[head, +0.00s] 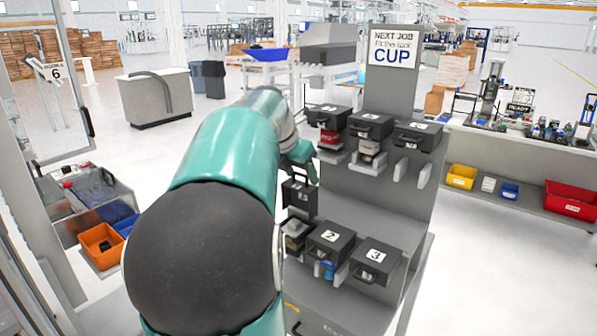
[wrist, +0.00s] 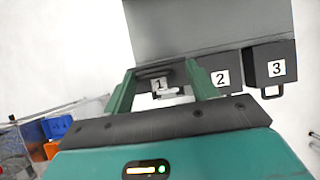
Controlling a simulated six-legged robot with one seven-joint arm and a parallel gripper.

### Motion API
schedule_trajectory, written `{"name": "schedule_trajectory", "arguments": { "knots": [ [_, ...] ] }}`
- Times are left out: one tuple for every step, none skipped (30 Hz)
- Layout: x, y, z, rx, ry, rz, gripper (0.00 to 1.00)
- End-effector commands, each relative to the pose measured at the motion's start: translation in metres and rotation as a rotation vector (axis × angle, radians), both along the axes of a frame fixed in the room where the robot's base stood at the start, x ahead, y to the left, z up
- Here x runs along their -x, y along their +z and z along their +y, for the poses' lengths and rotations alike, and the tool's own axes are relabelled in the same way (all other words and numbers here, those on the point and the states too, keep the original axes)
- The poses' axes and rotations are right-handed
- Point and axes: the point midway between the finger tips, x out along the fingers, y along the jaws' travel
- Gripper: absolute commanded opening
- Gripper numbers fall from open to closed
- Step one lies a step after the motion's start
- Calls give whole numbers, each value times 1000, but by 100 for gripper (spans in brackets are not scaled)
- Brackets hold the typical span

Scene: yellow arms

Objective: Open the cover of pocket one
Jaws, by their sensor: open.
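Pocket one is the left one in the lower row of the grey stand. Its dark cover (head: 300,196) appears swung up in the head view, with the pocket partly uncovered below it. In the head view my gripper (head: 303,163) is just above the cover, partly hidden by my arm.
Covers two (head: 330,243) and three (head: 372,261) are down, just right of pocket one. An upper row of black covers (head: 371,125) is above. The stand's grey panel (head: 390,85) rises behind. An orange bin (head: 101,246) is at the left.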

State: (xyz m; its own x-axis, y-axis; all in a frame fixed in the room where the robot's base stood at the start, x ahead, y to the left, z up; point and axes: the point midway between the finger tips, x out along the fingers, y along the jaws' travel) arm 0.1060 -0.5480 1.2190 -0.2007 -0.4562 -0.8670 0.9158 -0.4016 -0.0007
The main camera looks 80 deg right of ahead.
Motion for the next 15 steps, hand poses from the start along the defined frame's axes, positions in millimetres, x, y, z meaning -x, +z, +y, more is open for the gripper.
{"name": "schedule_trajectory", "arguments": {
  "knots": [
    [-1, 0, 0, 0, 2, 0, 57],
    [-2, 0, 0, 0, 3, -1, 57],
    [-2, 0, 0, -1, 4, -1, 57],
    [-2, 0, 0, -1, 4, -1, 57],
    [-2, 0, 0, 0, 4, -1, 57],
    [-3, 1, 0, 0, 4, -1, 57],
    [-3, 2, 0, 0, 5, -2, 57],
    [-3, 3, 0, 1, 5, -2, 57],
    [-4, 6, 2, 1, 6, -2, 57],
    [-5, 8, 3, 1, 6, -3, 57],
    [-6, 12, 5, 1, 6, -3, 57],
    [-7, 17, 8, 2, 7, -4, 57],
    [-9, 22, 10, 3, 7, -4, 57],
    [-9, 28, 13, 3, 7, -5, 57],
    [-11, 35, 17, 4, 7, -4, 57]
  ]
}}
